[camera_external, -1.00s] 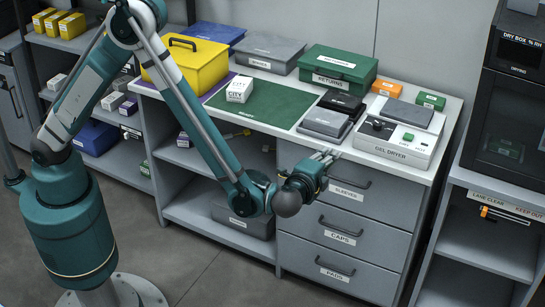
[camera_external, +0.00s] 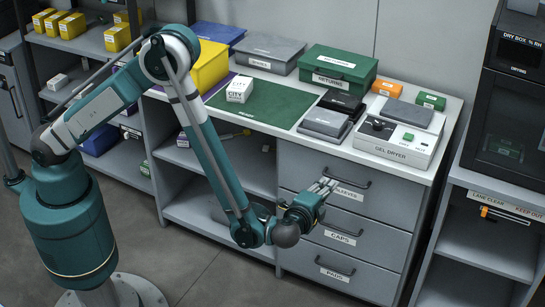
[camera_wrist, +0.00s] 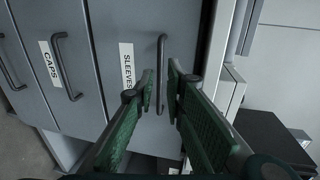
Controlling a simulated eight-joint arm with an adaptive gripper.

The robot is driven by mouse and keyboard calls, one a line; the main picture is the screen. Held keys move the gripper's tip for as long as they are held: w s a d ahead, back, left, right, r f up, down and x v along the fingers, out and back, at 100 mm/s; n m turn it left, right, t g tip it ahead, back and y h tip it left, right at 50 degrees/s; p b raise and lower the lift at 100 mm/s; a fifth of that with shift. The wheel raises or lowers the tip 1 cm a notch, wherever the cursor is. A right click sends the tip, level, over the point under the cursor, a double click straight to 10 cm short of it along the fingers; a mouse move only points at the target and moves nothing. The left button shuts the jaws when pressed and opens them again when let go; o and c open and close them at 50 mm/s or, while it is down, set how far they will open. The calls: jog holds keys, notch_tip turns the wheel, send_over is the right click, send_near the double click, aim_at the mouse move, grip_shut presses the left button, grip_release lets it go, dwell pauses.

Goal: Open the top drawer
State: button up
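The top drawer (camera_external: 372,205), labelled SLEEVES, is shut, with its front flush in the grey cabinet. Its dark bar handle (camera_external: 357,184) also shows in the wrist view (camera_wrist: 161,60), where it stands upright in the picture. I cannot tell whether either finger touches the handle.
The CAPS drawer (camera_external: 372,236) and PADS drawer (camera_external: 365,280) sit below, both shut. The gel dryer (camera_external: 395,150) and several boxes stand on the worktop above. A rack with a dry box (camera_external: 505,110) stands to the right. The floor before the drawers is clear.

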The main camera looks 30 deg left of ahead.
aim_at(336, 178)
jog(key=shift+w, duration=0.15)
jog(key=shift+b+x, duration=0.95)
jog(key=shift+x, duration=2.85)
grip_shut()
jog(key=shift+s, duration=0.2)
jog(key=f+v, duration=0.3)
jog(key=v, duration=1.2)
jog(key=s+f+v, duration=0.1)
jog(key=f+v, duration=0.2)
jog(key=v, duration=1.2)
jog(key=shift+s, duration=0.35)
jog(key=shift+f, duration=0.15)
grip_release()
